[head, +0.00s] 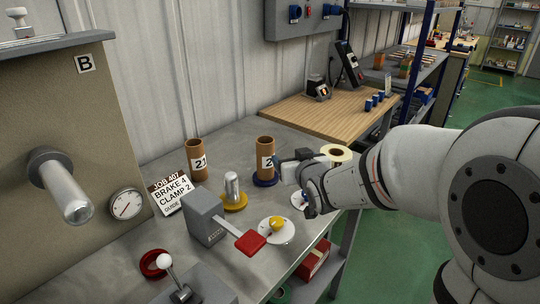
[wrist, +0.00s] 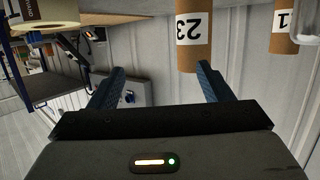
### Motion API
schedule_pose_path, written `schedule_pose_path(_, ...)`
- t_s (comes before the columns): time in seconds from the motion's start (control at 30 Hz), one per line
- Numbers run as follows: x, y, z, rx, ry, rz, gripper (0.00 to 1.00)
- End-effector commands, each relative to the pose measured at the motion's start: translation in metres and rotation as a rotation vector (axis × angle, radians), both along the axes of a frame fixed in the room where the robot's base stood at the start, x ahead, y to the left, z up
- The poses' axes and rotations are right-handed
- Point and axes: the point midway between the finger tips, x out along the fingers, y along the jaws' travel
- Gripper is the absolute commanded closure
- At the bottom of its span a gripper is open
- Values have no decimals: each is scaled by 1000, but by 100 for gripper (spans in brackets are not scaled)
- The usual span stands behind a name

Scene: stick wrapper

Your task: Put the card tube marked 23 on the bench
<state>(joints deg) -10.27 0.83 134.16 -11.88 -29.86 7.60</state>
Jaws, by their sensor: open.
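My gripper (head: 286,162) is open and empty, just right of the tube in the head view. In the wrist view the jaws (wrist: 160,80) point towards the tube; I cannot tell whether a finger touches it. The grey metal bench (head: 145,245) carries these things.
Another card tube marked 21 (head: 197,161) stands to the left, behind a sign (head: 174,195). A metal cylinder on a yellow base (head: 233,190), a grey block with a red-ended lever (head: 205,219) and a white disc with a yellow knob (head: 277,229) stand in front. A wooden bench (head: 325,115) lies behind.

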Motion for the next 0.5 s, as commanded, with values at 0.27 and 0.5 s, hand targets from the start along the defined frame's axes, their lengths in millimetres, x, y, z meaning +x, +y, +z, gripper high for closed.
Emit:
schedule_pose_path(0.27,22,44,-7,100,-224,120,27)
schedule_pose_path(0.5,40,57,-3,113,-251,135,27)
